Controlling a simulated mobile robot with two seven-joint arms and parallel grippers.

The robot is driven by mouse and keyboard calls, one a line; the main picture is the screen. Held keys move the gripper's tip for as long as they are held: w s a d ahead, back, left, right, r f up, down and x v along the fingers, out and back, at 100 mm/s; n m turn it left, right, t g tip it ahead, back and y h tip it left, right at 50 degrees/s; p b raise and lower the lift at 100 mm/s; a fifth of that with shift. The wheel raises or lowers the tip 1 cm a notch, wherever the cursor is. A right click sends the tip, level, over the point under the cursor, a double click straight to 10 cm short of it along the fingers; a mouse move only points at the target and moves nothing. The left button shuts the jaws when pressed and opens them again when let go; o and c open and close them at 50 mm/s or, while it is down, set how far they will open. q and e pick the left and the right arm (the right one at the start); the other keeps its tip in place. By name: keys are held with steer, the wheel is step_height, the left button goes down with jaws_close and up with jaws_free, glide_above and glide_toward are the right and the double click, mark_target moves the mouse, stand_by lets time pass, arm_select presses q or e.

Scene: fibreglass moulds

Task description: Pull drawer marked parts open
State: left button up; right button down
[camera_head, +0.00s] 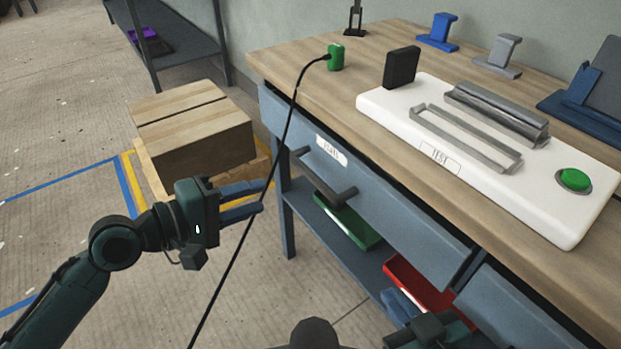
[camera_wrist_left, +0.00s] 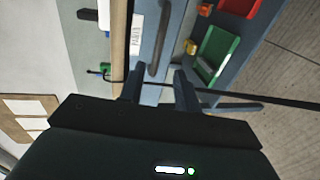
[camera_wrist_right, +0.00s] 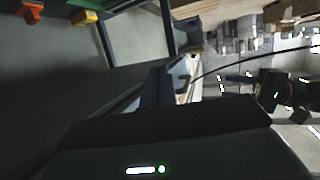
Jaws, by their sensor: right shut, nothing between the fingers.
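The blue-grey drawer (camera_head: 405,220) sits under the bench top, its front looking roughly flush. Its white label (camera_head: 331,150) shows blurred in the head view and sideways in the left wrist view (camera_wrist_left: 137,36). The dark bar handle (camera_head: 322,180) is below the label; it also shows in the left wrist view (camera_wrist_left: 158,45). My left gripper (camera_head: 262,198) is open and empty, left of and below the handle, apart from it.
A black cable (camera_head: 279,165) hangs from a green plug (camera_head: 336,57) past my left fingertips; I cannot tell if it touches. Green (camera_head: 350,222) and red (camera_head: 425,285) trays are on the shelf below. A white test fixture (camera_head: 385,103) is on top.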

mark_target(311, 180)
arm_select(q)
steer(key=b+x, duration=0.1)
steer(key=x, duration=1.2)
steer(key=shift+d+r, duration=0.1)
steer(key=shift+c, duration=0.4)
jaws_close()
